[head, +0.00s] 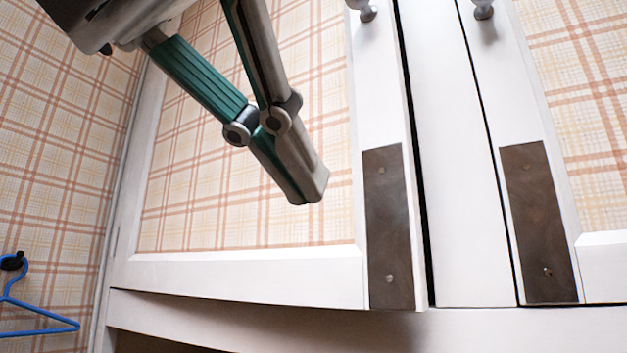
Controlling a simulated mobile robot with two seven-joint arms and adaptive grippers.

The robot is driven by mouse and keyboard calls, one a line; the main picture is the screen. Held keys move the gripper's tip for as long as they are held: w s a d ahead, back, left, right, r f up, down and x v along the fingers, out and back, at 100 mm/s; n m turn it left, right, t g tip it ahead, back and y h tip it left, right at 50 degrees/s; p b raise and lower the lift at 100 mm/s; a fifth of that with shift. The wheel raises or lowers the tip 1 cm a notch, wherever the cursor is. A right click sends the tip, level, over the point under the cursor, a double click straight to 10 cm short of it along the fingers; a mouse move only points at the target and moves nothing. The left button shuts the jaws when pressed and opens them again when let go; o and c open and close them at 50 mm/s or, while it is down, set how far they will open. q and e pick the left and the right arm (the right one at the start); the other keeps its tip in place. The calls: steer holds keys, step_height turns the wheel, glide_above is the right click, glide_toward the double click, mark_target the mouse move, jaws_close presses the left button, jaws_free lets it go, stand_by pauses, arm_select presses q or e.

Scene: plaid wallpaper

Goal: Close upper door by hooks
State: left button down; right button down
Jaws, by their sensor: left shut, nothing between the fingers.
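The upper white door (240,275) has a plaid panel and fills the middle of the head view. Its right edge shows a dark gap beside a white upright (455,190), and a shadow falls under its bottom edge, so it may stand slightly ajar; I cannot tell how far. A grey knob-like hook (366,11) is on its right stile at the top edge, partly cut off. A similar one (484,9) is on the right door (520,110). My left gripper (308,192) is shut and empty, in front of the plaid panel, left of and below the hook. Contact cannot be told.
Dark metal plates (389,228) (540,222) are screwed low on both doors' stiles. A white rail (270,328) runs below the doors, with a dark space under it. A blue hanger (40,321) hangs from a black wall hook (12,261) at left.

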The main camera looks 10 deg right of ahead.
mark_target(386, 245)
arm_select(q)
steer(key=x, duration=0.3)
steer(key=p+x, duration=0.1)
steer(key=x, duration=0.3)
steer(key=r+x, duration=0.1)
steer(key=x, duration=0.2)
steer(key=shift+w+d, duration=0.35)
steer(key=shift+w, duration=0.1)
steer(key=shift+w+d+f+p, duration=0.1)
steer(key=shift+w+d+p, duration=0.2)
steer(key=shift+w+d, duration=0.25)
steer(key=shift+a, duration=0.1)
steer(key=w+d, duration=0.2)
steer(key=w+d+p, duration=0.1)
steer(key=w+d, duration=0.1)
steer(key=shift+w, duration=0.6)
steer(key=shift+r, duration=0.25)
steer(key=shift+a, duration=0.1)
